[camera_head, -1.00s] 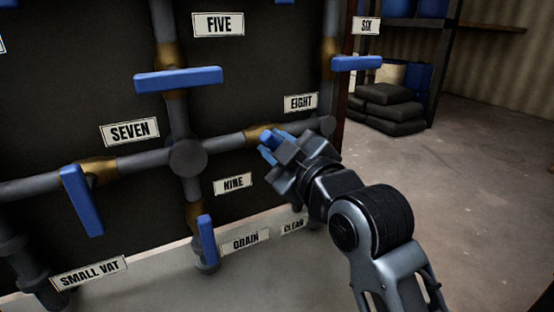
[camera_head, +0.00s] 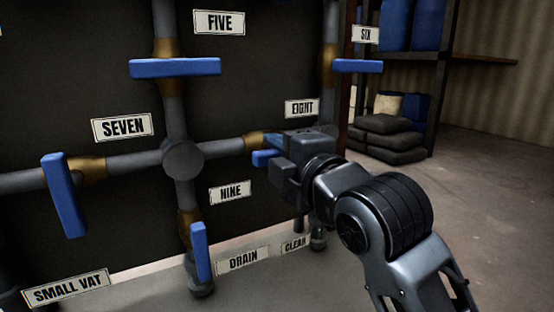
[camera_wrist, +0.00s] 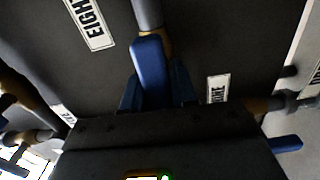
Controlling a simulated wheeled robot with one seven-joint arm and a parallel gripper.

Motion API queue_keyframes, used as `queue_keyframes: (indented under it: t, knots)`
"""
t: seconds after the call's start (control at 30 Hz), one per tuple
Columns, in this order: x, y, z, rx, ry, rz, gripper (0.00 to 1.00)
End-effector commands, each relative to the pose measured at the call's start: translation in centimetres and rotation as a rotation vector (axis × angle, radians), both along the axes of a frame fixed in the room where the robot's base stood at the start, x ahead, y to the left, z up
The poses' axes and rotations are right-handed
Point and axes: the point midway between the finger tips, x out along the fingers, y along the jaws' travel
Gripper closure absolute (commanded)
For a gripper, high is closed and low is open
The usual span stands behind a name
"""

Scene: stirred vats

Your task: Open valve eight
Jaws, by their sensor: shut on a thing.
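The blue handle of valve eight (camera_head: 262,158) sits by a brass fitting (camera_head: 257,140) on the horizontal pipe, below the "EIGHT" label (camera_head: 302,108). My gripper (camera_head: 282,158) is shut on this handle and hides most of it in the head view. In the wrist view the handle (camera_wrist: 151,65) stands between my two blue fingers (camera_wrist: 157,95), and its long side runs roughly in line with the pipe (camera_wrist: 147,14). The "EIGHT" label (camera_wrist: 89,22) is at the upper left there.
Other blue handles are close by: valve five's (camera_head: 175,68), valve six's (camera_head: 357,66), valve seven's (camera_head: 64,196) and valve nine's (camera_head: 200,252). A pipe hub (camera_head: 183,159) lies left of my gripper. Stacked sacks (camera_head: 385,140) and open floor (camera_head: 480,200) are at right.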

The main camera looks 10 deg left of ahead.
Motion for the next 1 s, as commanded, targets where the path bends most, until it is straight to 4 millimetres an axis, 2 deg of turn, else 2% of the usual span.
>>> queue_keyframes:
  t: [0.67, 0.7, 0.9, 1.0]
  knots:
    - [-0.04, 0.10, -0.22, -0.054, -0.031, 0.002, 1.00]
    - [-0.05, 0.11, -0.22, -0.054, -0.031, 0.002, 0.71]
    - [-0.03, 0.07, -0.15, -0.052, -0.032, 0.001, 0.52]
    - [-0.02, 0.05, -0.11, -0.052, -0.033, 0.001, 0.52]
